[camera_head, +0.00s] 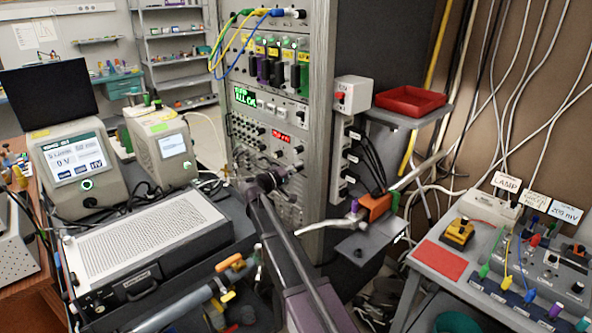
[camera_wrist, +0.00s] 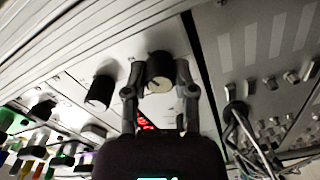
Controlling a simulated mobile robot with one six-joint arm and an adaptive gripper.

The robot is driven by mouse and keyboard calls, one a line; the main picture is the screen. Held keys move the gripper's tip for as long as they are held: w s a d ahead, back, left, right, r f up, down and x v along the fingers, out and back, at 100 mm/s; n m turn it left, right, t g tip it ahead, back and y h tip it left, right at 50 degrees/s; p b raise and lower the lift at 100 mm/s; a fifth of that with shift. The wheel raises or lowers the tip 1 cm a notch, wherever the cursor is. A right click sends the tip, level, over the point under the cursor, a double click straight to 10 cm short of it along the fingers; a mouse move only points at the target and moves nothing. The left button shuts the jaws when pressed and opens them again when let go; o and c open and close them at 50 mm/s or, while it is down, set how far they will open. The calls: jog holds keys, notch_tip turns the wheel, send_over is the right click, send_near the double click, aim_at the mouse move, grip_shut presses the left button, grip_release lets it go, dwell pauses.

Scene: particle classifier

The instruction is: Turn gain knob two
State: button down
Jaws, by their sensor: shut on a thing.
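My gripper (camera_wrist: 158,82) is shut on a dark round knob (camera_wrist: 160,66) with a pale face in the wrist view. One finger lies on each side of it. The knob stands out from a light panel (camera_wrist: 75,80); no label can be read, so I cannot tell its number. Another dark knob (camera_wrist: 100,90) stands to its left, clear of the fingers. In the head view my gripper (camera_head: 262,181) is at the front of the instrument rack (camera_head: 325,60), at the row of knobs below the red display. My gripper hides the held knob there.
Loose yellow, green and blue cables (camera_head: 222,60) hang at the rack's upper left. A perforated metal instrument (camera_head: 150,240) stands at left. A red tray (camera_head: 410,100) sits right of the rack.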

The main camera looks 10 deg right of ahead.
jog(key=shift+c, duration=2.1)
grip_release()
jog(key=shift+d, duration=0.1)
jog(key=v, duration=1.2)
jog(key=shift+s, duration=0.1)
